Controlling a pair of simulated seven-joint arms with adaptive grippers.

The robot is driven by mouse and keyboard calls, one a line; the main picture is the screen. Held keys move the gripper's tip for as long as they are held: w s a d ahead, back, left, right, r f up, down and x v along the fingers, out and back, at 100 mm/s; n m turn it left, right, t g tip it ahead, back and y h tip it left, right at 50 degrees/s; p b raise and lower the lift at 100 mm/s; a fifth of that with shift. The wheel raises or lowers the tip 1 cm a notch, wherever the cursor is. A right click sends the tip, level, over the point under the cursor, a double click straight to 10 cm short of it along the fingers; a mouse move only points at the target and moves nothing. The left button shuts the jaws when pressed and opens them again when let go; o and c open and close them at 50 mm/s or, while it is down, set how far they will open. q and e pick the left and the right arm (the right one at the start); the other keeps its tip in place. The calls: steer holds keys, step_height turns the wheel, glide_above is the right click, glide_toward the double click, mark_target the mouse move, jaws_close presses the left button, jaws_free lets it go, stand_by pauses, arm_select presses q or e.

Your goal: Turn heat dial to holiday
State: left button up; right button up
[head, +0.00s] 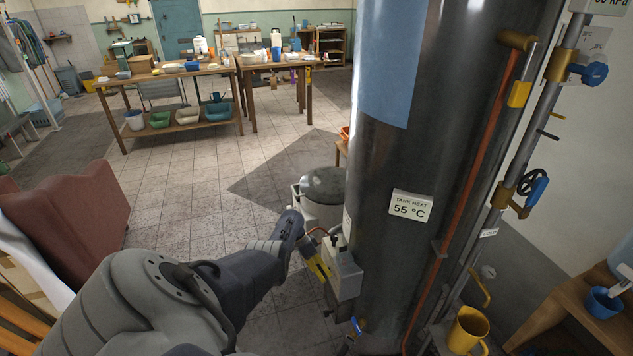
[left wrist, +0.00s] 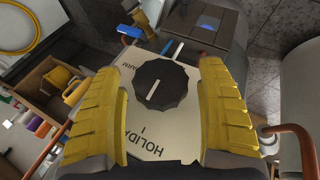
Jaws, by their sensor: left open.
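The heat dial (left wrist: 162,86) is a black ribbed knob on a pale plate (left wrist: 182,135) in the left wrist view. Its white line lies in its lower-left part, slanting down toward the printed HOLIDAY side. HOLIDAY reads along the plate's lower left with a short mark beside it; a partly covered word ending in "ARM" is at the upper left. My left gripper (left wrist: 166,80) is open, its yellow fingers on either side of the dial with gaps. In the head view my left gripper (head: 318,268) is at the grey control box (head: 346,273), and the dial is hidden. My right gripper is not in view.
The tall dark tank (head: 390,170) stands beside the box, with a sign (head: 411,205) reading TANK HEAT 55 °C. Pipes with blue-handled valves (head: 590,73) run at its right. A red-brown armchair (head: 65,225) is at left.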

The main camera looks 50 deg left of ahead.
arm_select(q)
steer(key=v, duration=1.2)
steer(key=shift+d, duration=0.1)
